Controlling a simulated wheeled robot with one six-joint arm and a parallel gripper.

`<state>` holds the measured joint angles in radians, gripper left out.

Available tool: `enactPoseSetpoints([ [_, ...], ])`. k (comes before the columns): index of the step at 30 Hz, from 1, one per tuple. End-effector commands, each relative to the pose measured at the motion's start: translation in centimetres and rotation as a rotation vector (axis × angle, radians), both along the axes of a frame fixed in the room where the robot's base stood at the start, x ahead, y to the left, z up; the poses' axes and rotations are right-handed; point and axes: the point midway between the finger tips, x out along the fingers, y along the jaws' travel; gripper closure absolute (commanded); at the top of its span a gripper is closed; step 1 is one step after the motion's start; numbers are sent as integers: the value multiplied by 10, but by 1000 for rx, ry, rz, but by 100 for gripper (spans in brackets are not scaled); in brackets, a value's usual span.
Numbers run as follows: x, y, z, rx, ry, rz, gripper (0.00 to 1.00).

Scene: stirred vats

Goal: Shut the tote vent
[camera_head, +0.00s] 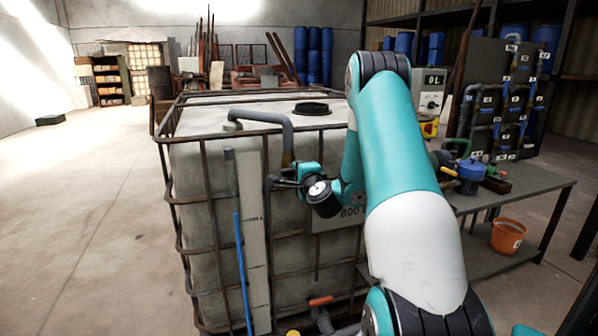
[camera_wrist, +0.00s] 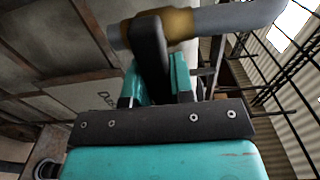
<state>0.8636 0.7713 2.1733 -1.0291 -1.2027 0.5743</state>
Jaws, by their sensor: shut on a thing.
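The caged tote (camera_head: 205,200) stands in front of me, with a grey vent pipe (camera_head: 262,117) that bends over its top and down its front face. A brass valve body (camera_head: 288,158) sits low on that pipe; it also shows at the top of the wrist view (camera_wrist: 178,23). A dark lever (camera_wrist: 150,48) comes from the valve and looks crosswise to the pipe there. My gripper (camera_head: 288,181) is at the valve, its teal fingers shut on the lever in the wrist view (camera_wrist: 160,85). The lever's far end is hidden between the fingers.
Rusty cage bars (camera_head: 180,240) surround the tote closely. A sight tube with blue liquid (camera_head: 242,275) and an orange-handled lower valve (camera_head: 320,300) are on its front. A bench (camera_head: 500,200) stands right, with an orange bucket (camera_head: 507,236). The floor at left is clear.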

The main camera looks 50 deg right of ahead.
Motion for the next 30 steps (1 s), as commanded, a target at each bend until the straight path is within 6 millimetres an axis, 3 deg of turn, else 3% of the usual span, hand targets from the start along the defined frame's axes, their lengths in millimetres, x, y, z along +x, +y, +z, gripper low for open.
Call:
enactPoseSetpoints([
  [14,-1,0,-1,16,-7,-2,100],
  [15,-1,0,-1,16,-7,-2,75],
  [18,-1,0,-1,16,-7,-1,52],
  [30,-4,4,-3,13,-7,-1,52],
])
